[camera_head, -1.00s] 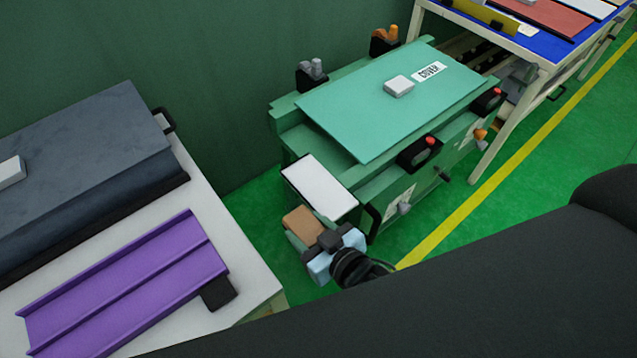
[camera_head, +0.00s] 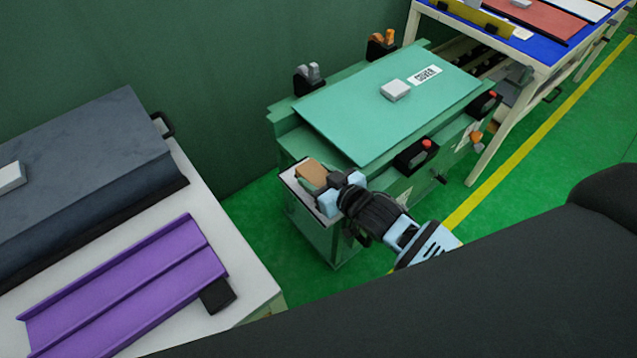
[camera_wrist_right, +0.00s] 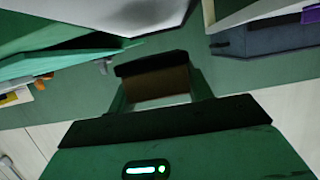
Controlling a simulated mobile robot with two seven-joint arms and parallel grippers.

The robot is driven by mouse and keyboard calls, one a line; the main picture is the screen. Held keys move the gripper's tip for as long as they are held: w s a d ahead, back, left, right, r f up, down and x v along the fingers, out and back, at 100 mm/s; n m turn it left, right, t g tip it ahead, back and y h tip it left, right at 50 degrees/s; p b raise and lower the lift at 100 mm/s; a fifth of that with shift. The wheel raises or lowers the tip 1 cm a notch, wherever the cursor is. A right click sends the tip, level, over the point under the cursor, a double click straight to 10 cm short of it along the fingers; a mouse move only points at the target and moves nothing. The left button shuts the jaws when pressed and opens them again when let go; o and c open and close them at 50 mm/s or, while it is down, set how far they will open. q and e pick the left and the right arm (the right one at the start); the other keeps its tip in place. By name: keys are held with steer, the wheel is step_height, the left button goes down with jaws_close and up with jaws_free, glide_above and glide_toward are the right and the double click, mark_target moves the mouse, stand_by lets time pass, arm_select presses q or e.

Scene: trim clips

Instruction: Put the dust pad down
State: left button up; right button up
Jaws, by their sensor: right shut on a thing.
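The dust pad (camera_head: 312,173), a tan block, is held at the tip of my right gripper (camera_head: 326,184). In the head view it overlaps the white-topped end shelf (camera_head: 296,181) of the green cart. I cannot tell whether the pad touches that shelf. In the right wrist view the pad shows as a brown block with a dark edge (camera_wrist_right: 155,80), between the fingers of the right gripper (camera_wrist_right: 158,88). The gripper is shut on it and hides part of the shelf. My left gripper is not in view.
The green cart's cover plate (camera_head: 385,110) carries a small light block (camera_head: 395,91), with clamps (camera_head: 415,155) along its sides. A pale table (camera_head: 235,270) at left holds a purple channel (camera_head: 130,285) and a dark grey piece (camera_head: 85,170). Green floor lies between.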

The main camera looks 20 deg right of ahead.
mark_target(319, 185)
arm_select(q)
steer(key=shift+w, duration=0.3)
arm_select(e)
steer(key=shift+w+d+f, duration=0.1)
steer(key=shift+w+f, duration=0.05)
steer(key=shift+f, duration=0.75)
steer(key=shift+w+d+f, duration=0.1)
steer(key=shift+f, duration=0.75)
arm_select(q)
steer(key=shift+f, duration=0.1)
arm_select(e)
steer(key=shift+f, duration=0.1)
steer(key=shift+f+b, duration=0.15)
steer(key=shift+b, duration=0.15)
steer(key=o, duration=1.1)
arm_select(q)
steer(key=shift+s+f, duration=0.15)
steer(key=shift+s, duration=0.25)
arm_select(e)
steer(key=shift+o, duration=0.2)
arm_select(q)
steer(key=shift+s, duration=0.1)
